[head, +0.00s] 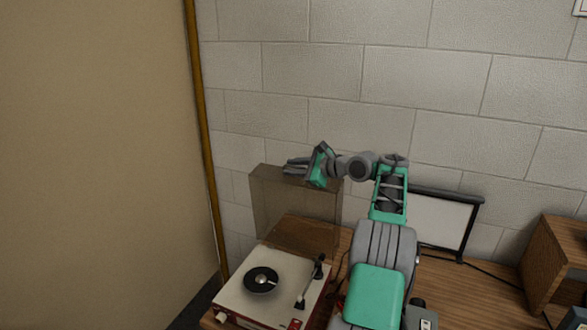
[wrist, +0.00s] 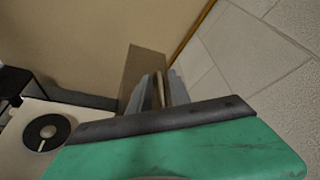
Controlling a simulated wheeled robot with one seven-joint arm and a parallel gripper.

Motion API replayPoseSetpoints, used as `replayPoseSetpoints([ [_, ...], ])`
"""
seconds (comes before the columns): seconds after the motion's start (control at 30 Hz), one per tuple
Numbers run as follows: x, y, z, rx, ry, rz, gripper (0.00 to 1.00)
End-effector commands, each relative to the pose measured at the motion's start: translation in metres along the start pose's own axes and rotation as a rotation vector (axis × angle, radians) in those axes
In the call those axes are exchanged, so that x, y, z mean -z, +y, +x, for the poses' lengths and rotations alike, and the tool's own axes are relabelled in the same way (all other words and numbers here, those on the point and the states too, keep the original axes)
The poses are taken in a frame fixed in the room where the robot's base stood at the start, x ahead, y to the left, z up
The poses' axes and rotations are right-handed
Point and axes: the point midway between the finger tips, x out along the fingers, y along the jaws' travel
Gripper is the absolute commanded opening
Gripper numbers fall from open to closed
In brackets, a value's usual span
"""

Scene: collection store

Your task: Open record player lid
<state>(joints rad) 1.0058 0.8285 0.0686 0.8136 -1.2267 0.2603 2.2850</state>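The record player (head: 236,297) is a cream deck with a black disc and a dark tonearm. Its translucent brown lid (head: 268,210) stands raised, roughly upright, at the back of the deck. My gripper (head: 287,168) is at the lid's top edge, its fingers pointing left. In the wrist view, the grey fingers (wrist: 159,80) show a narrow gap with a brownish strip in it, and the lid (wrist: 146,62) lies just beyond them. I cannot tell whether the fingers press on the lid. The deck (wrist: 20,122) also shows at left in the wrist view.
A pale block wall (head: 420,90) stands close behind the lid. A large tan panel (head: 95,150) fills the left. A dark-framed screen or board (head: 440,222) and a wooden box (head: 555,260) stand to the right on the wooden tabletop (head: 470,290).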

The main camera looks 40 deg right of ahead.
Motion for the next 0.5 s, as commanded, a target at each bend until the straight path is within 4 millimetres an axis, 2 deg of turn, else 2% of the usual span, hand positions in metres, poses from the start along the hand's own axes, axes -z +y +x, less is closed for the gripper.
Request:
replayPoseSetpoints([
  [0.33, 0.005, 0.0, -0.006, 0.003, 0.007, 0.004, 0.31],
  [0.5, 0.005, 0.0, -0.036, 0.006, 0.007, 0.003, 0.31],
])
